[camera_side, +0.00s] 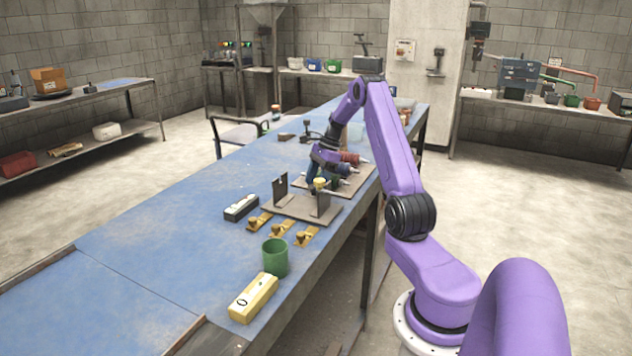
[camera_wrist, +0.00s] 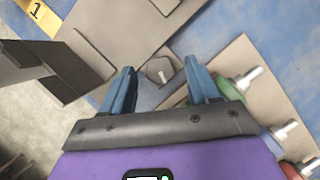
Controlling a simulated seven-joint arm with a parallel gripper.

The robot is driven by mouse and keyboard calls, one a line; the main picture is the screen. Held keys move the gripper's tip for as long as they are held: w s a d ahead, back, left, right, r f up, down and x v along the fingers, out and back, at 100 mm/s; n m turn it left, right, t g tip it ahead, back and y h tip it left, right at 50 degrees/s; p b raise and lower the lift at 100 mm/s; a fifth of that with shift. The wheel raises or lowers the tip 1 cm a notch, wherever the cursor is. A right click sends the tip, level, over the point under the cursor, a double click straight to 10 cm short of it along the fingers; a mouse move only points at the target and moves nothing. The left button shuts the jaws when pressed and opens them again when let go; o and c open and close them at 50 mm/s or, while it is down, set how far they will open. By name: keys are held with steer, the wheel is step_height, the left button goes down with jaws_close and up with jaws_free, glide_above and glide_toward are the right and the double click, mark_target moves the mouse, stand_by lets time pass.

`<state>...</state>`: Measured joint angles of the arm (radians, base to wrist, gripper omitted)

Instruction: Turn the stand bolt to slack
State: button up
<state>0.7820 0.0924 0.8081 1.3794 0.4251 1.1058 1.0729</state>
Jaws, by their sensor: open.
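The stand (camera_side: 300,207) is a grey-brown plate with two uprights on the blue bench; its plate and uprights also show in the wrist view (camera_wrist: 115,35). A small grey fitting (camera_wrist: 160,70), apparently the stand bolt, lies between my fingertips in the wrist view. My gripper (camera_wrist: 160,66) has two blue fingers, open and apart on either side of it. I cannot tell whether they touch it. In the side view my gripper (camera_side: 318,180) is above the stand's right end, beside a small yellow piece (camera_side: 320,185) near the right upright.
In front are several brass pieces (camera_side: 279,230), a green cup (camera_side: 275,257) and a yellow block (camera_side: 253,298). A black-and-white block (camera_side: 241,208) lies to the left. The bench's left part is clear.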

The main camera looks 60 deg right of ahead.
steer(key=shift+f, duration=0.15)
steer(key=shift+c, duration=0.2)
steer(key=c, duration=1)
